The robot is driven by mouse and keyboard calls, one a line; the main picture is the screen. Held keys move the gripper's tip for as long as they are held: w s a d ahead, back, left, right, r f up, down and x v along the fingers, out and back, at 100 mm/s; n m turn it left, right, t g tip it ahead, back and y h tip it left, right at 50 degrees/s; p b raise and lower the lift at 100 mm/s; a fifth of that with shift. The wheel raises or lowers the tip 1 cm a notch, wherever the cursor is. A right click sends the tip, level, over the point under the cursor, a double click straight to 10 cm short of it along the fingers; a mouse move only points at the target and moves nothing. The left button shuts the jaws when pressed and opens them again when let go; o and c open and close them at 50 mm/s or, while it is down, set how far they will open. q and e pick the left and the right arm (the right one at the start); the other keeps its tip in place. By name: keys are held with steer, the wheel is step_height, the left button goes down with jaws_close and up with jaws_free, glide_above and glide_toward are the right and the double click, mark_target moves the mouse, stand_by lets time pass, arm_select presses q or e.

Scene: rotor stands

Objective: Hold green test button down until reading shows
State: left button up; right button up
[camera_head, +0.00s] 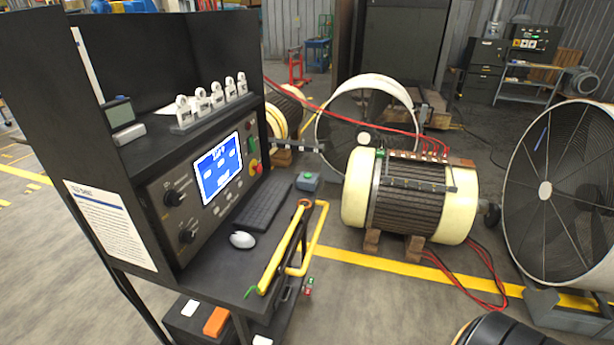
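A grey button box (308,184) with a green button (308,175) on top sits at the far right end of the desk, past the keyboard. The test console (175,215) has a lit blue screen (218,168) with white text too small to read. A column of small buttons (252,147) in several colours, with a green one among them, lies right of the screen. It is unclear which green button is the test button. No hand or gripper is seen touching any button. Neither of my grippers is in view.
A cream motor (410,200) stands on wooden blocks to the right, with red cables. A large fan (560,190) stands at far right.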

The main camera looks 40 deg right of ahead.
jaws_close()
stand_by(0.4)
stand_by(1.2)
